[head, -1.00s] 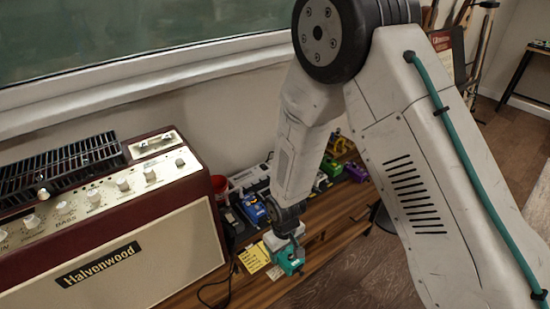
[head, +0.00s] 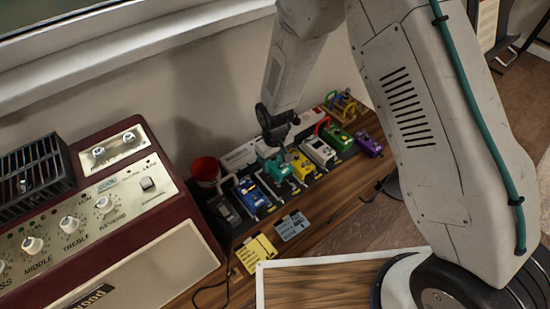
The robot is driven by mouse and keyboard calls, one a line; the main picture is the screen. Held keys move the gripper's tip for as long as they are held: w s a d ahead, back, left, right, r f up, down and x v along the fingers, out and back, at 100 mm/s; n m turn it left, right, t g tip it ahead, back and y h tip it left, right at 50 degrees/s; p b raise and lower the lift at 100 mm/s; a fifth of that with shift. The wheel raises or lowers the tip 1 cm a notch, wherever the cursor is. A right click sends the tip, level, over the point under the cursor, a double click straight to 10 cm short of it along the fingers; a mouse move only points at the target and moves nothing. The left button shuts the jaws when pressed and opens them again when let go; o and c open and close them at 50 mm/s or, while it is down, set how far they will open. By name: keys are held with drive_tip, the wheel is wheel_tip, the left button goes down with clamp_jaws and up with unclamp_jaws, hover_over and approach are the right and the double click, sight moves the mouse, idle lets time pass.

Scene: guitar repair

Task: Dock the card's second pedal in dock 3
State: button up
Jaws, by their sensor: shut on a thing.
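My gripper (head: 285,157) is shut on a teal pedal (head: 274,169) at the pedal row, between the blue pedal (head: 254,197) and a yellow pedal (head: 301,165). My wrist and fingers hide part of the teal pedal. I cannot tell whether it touches the board below. A black pedal (head: 225,211) stands at the row's left end. A white pedal (head: 319,151), a green pedal (head: 340,138) and a purple pedal (head: 369,145) stand to the right. A yellow card (head: 257,254) and a grey-blue card (head: 291,227) lie in front; their writing is too small to read.
A dark red amplifier (head: 140,235) fills the left. A red cup (head: 205,170) and a long white box (head: 240,156) stand behind the row, near the wall. A dark cable lies near the amplifier. The wooden top (head: 325,218) right of the cards is clear.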

drive_tip(key=shift+w+a+f, duration=0.1)
drive_tip(key=shift+w+f, duration=0.05)
drive_tip(key=shift+f, duration=3.05)
drive_tip(key=shift+s, duration=0.25)
drive_tip(key=shift+f, duration=0.6)
drive_tip(key=o, duration=1.7)
